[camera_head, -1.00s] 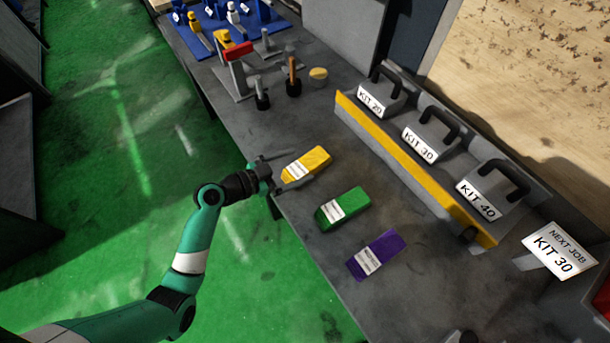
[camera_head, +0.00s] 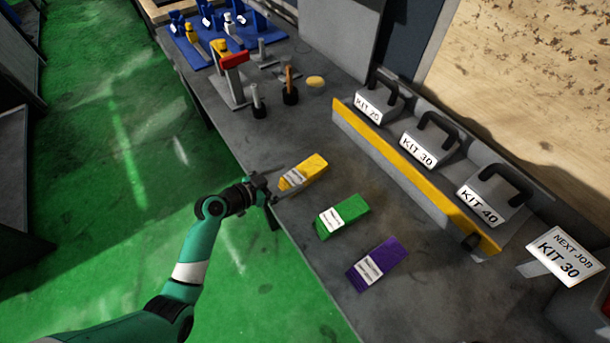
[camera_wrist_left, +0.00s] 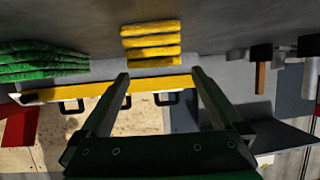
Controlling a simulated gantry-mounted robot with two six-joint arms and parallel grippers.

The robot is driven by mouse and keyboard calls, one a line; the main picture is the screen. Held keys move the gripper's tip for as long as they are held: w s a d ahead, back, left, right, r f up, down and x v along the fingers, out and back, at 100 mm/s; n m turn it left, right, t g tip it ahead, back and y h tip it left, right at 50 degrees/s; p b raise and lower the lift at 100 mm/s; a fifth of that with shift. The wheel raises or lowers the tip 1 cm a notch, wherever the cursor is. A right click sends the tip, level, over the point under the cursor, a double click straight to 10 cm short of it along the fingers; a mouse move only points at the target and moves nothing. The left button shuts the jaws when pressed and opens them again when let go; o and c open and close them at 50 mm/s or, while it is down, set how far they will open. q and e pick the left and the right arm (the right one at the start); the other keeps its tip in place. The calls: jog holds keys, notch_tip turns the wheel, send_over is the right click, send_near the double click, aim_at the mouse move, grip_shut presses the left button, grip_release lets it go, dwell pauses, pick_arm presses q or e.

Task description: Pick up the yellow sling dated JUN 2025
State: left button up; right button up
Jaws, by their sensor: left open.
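The yellow sling (camera_head: 313,167) is a folded bundle with a white label, lying on the grey bench near its left edge. The label's date is too small to read. In the left wrist view the yellow sling (camera_wrist_left: 151,43) shows as stacked yellow layers, ahead of and between the fingertips. My left gripper (camera_head: 271,192) is at the bench edge, just left of the yellow sling and apart from it. In the left wrist view my left gripper (camera_wrist_left: 159,74) is open with nothing between its fingers. My right gripper is not in view.
A green sling (camera_head: 352,212) and a purple sling (camera_head: 385,258) lie further down the bench. A yellow-fronted rack (camera_head: 400,167) holds kit cases at the right. A sign (camera_head: 562,254) reads NEXT JOB KIT 30.

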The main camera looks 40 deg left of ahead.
aim_at(304, 171)
pick_arm(q)
jog(key=x, duration=0.1)
jog(key=b+x, duration=0.1)
jog(key=x, duration=0.2)
jog(key=shift+w+d, duration=0.15)
jog(key=shift+d, duration=0.15)
jog(key=shift+w, duration=0.4)
grip_shut()
jog(key=shift+s, duration=0.1)
jog(key=shift+r, duration=0.1)
jog(key=shift+r, duration=0.35)
notch_tip(304, 171, up, 3)
jog(key=shift+f+p, duration=0.15)
jog(key=shift+p, duration=0.6)
jog(key=s+d+r+p, duration=0.5)
jog(key=d+r, duration=0.4)
jog(key=d, duration=0.4)
jog(key=shift+r+p, duration=0.2)
jog(key=shift+p, duration=0.55)
